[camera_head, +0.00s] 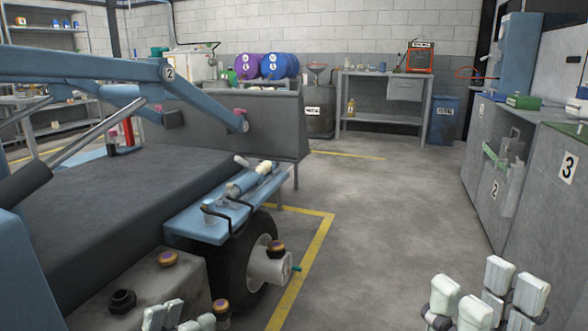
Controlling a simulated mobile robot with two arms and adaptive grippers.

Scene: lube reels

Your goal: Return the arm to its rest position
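My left gripper (180,316) is at the bottom edge, left of centre, in front of the grey block with round knobs. Only its pale finger pads show and the rest is cut off, so its opening is unclear. My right gripper (488,298) is at the bottom right with its pale fingers pointing up. Its fingers look spread, with nothing seen between them. It is over the floor and apart from the cabinets. A blue jointed arm marked 2 (90,66) reaches in from the left over a dark grey bed (110,205); its end (240,123) is near the grey upright panel.
A blue shelf (205,226) holding a tool sits above a black wheel (250,258). Grey cabinets (505,165) line the right side. A workbench (385,85) and blue bin (443,120) stand at the back. The grey floor (385,215) between is clear.

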